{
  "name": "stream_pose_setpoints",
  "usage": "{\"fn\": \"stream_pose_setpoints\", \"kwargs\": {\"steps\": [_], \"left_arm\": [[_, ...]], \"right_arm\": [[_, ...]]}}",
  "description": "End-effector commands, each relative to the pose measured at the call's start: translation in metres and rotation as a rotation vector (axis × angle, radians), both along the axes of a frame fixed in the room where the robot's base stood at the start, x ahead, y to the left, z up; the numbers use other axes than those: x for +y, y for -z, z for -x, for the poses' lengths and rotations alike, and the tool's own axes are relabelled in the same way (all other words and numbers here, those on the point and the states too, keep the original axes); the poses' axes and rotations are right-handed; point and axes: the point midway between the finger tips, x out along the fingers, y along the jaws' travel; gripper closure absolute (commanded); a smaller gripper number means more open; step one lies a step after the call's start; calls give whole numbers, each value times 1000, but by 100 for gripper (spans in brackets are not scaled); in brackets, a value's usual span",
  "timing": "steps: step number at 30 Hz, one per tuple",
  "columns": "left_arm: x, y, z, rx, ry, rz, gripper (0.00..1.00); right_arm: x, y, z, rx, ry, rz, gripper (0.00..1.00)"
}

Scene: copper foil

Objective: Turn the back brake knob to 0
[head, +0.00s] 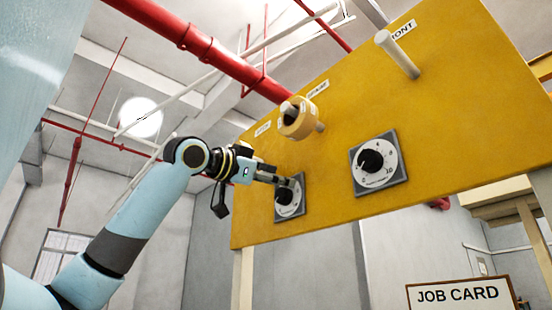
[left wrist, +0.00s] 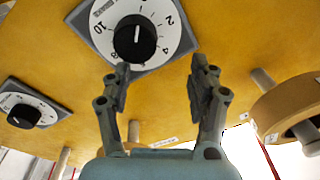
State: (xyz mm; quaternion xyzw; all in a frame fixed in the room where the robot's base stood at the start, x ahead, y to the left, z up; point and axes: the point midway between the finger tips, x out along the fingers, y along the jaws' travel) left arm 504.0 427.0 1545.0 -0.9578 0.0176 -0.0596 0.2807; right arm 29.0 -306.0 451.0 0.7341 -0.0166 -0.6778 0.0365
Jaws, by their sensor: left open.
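A dial with a black knob (left wrist: 134,38) on a white face and grey plate is at the top of the left wrist view. It is the left dial in the head view (head: 287,198), on the yellow panel (head: 340,120). Its white mark points up in the wrist view; the numeral there is hard to read. Which dial is the back brake I cannot read, but the "FRONT" label is at the panel's right end. My left gripper (left wrist: 160,68) is open and empty, its fingertips just below the knob and not around it. My right gripper is not in view.
A second dial (head: 374,163) sits right of the first. A round tan part (head: 298,120) juts from the panel above the left dial, and a white peg (head: 398,55) juts at the upper right. A job card (head: 458,294) stands at the lower right.

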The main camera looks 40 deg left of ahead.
Motion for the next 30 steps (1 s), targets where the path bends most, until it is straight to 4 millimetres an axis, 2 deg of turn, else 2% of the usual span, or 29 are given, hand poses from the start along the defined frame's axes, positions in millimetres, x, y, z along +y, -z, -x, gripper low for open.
{"fn": "stream_pose_setpoints", "kwargs": {"steps": [1, 6, 12, 30], "left_arm": [[-3, -11, 1, -7, 10, 4, 40], [-3, -36, 1, -3, 8, 1, 40], [-1, -54, 0, 0, 4, 1, 40], [-1, -57, 0, 3, 3, -1, 40]], "right_arm": [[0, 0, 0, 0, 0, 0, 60], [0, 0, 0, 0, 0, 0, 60], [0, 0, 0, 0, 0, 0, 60], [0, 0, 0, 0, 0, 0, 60]]}}
